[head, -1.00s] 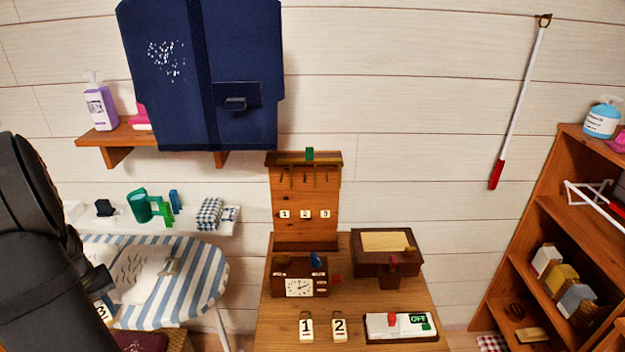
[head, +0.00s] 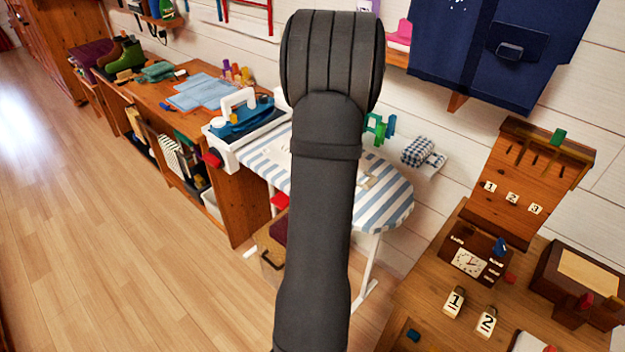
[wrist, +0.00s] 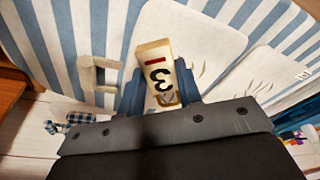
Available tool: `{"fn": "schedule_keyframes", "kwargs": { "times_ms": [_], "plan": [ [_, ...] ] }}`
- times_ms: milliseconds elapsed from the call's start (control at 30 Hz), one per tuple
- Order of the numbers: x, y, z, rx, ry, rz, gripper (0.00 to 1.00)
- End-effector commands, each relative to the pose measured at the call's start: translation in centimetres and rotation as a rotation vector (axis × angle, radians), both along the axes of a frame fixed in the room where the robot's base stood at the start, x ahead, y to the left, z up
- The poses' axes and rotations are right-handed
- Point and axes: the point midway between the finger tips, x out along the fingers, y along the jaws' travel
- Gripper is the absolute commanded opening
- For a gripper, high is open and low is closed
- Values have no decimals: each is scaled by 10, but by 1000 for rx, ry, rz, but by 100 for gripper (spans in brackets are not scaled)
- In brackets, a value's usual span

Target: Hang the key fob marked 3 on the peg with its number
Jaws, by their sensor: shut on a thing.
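My gripper (wrist: 160,92) is shut on the key fob marked 3 (wrist: 157,62), a cream tag with a red bar and a metal ring, held between its blue fingers over the striped ironing board. In the head view my arm hides the gripper and the fob. The wooden peg board (head: 503,222) stands at the right in the head view, with a row of pegs above the number labels 1, 2 and 3. The label 3 (head: 535,209) is the rightmost. No fob is seen hanging there.
Fobs 1 (head: 455,303) and 2 (head: 487,322) lie on the wooden table (head: 418,287) before the peg board. A clock box (head: 463,263) and a brown box (head: 552,268) stand near the board's foot. The ironing board (head: 390,205) is left of the table.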

Motion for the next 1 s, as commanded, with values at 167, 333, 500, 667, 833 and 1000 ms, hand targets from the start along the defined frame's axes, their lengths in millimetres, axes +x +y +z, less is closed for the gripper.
{"fn": "schedule_keyframes", "kwargs": {
  "times_ms": [167,333,500,667,833,1000],
  "plan": [
    [15,-74,17,-37,-149,-115,10],
    [14,-129,23,-82,-275,-199,10],
    [5,-176,21,-134,-398,-269,10],
    [-6,-210,21,-181,-491,-321,10],
    [-18,-239,22,-226,-572,-365,10],
    [-21,-248,24,-244,-599,-376,10]
  ]
}}
